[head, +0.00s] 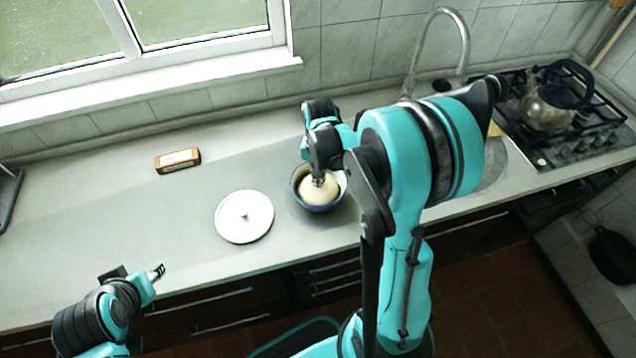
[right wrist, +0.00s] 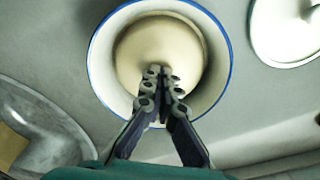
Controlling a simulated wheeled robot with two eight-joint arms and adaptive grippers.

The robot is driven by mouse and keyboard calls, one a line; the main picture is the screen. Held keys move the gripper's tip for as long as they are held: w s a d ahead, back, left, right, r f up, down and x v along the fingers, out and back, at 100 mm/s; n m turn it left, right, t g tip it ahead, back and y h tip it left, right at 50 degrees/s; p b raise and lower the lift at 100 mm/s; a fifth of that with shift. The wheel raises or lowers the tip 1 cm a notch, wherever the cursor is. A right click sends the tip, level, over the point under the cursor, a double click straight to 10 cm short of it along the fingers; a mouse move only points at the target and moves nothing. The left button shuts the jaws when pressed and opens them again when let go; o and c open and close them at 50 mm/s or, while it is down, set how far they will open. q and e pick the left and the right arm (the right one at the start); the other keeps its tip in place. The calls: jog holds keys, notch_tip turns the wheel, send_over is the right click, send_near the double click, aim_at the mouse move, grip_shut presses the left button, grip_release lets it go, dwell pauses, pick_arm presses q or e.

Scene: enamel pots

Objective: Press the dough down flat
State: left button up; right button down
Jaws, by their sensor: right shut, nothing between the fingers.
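The pale dough (head: 319,197) is a smooth rounded dome inside a white enamel pot with a blue rim (head: 296,187). In the right wrist view the dough (right wrist: 150,45) fills much of the pot (right wrist: 102,65), with a gap around it. My right gripper (head: 318,178) points down into the pot, shut and empty. In the right wrist view its fingertips (right wrist: 160,72) lie over the dough's near part; I cannot tell whether they touch it. My left gripper (head: 158,271) hangs near the counter's front edge, away from the pot; its fingers are too small to read.
A white lid (head: 244,222) with a knob lies left of the pot. A brown box-like block (head: 177,160) lies further back. The sink and tap (head: 464,45) are to the right, then a stove with a kettle (head: 547,112). The counter's left part is mostly clear.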

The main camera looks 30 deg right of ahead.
jog(key=shift+f+b, duration=0.8)
jog(key=shift+f, duration=0.25)
jog(key=shift+r, duration=0.15)
dwell(0.3)
jog(key=shift+r+p, duration=3.05)
jog(key=shift+r, duration=0.9)
